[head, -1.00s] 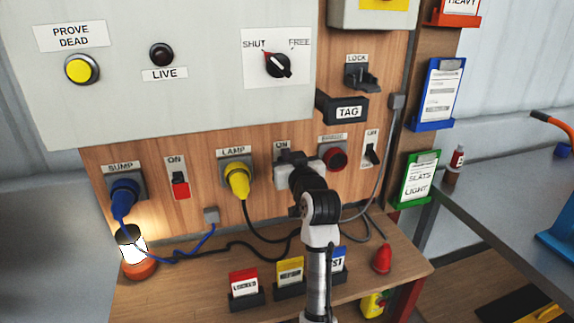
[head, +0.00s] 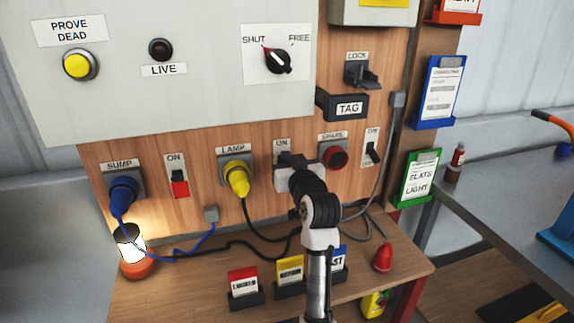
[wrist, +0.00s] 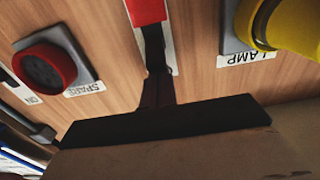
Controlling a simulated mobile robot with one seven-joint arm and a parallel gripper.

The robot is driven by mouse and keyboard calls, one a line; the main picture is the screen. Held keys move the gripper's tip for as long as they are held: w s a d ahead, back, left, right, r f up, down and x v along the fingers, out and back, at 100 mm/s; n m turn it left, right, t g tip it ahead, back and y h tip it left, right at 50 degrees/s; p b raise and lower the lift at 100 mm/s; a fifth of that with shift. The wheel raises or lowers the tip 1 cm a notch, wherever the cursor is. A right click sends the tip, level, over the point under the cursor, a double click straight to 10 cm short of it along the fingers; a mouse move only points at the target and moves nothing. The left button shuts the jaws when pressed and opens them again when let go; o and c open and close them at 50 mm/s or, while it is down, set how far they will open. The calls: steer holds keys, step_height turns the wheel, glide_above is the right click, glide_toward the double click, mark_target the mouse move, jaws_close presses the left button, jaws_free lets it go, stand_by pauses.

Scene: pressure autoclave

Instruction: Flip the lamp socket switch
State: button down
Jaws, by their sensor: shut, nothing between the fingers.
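The LAMP socket with its yellow plug (head: 238,179) sits on the wooden panel; the plug also shows in the wrist view (wrist: 290,22). Its switch, under an ON label (head: 281,144), is mostly hidden behind my gripper (head: 287,158) in the head view. The wrist view, upside down, shows this switch's red part (wrist: 146,11) and black lever (wrist: 154,48) on a pale plate. My gripper's fingers (wrist: 157,90) are shut and empty, with their tips at the lever's end. I cannot tell whether they touch it.
The SPARE red socket (head: 334,157) and another switch (head: 372,152) are close on the right. The SUMP blue plug (head: 124,191) and its switch (head: 179,183) are left. Cables hang below, above a shelf with card holders (head: 290,287) and a lit lantern (head: 132,250).

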steer(key=f+v, duration=0.1)
steer(key=v, duration=0.8)
steer(key=shift+f+b, duration=0.15)
steer(key=shift+b, duration=0.15)
stand_by(1.6)
